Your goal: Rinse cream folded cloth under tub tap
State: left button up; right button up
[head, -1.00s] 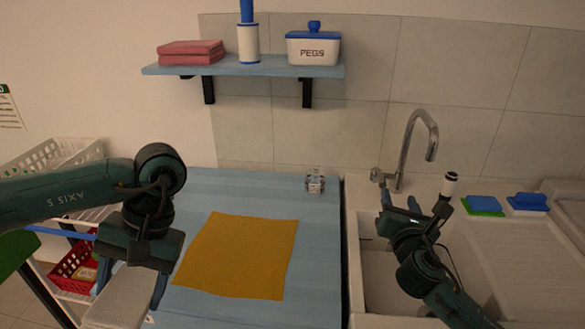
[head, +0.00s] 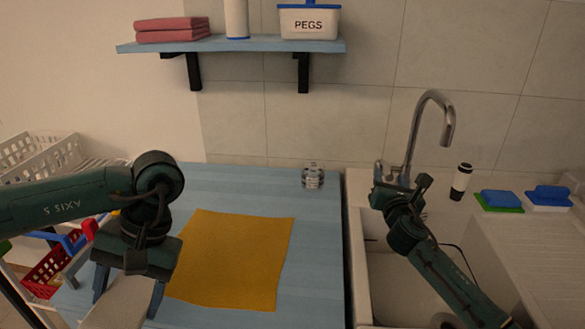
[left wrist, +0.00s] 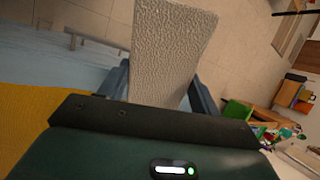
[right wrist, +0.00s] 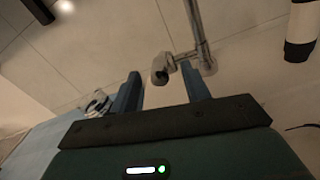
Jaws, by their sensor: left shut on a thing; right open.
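The cream cloth (head: 118,304) hangs in my left gripper (head: 128,290), which is shut on it over the front left of the blue worktop. The cloth's textured face also fills the middle of the left wrist view (left wrist: 170,45). The chrome tap (head: 416,130) stands behind the tub (head: 368,290), its spout curving to the right. My right gripper (head: 401,188) is open and empty at the tap's base. In the right wrist view, the tap's lever knob (right wrist: 160,70) shows between the spread fingers (right wrist: 165,90); contact cannot be told.
A mustard cloth (head: 232,260) lies flat on the blue worktop (head: 318,240), with a small glass jar (head: 313,176) behind it. A shelf (head: 230,45) is above; a basket cart (head: 45,265) is left.

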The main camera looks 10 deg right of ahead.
aim_at(386, 169)
jog(key=shift+x, duration=1.4)
grip_shut()
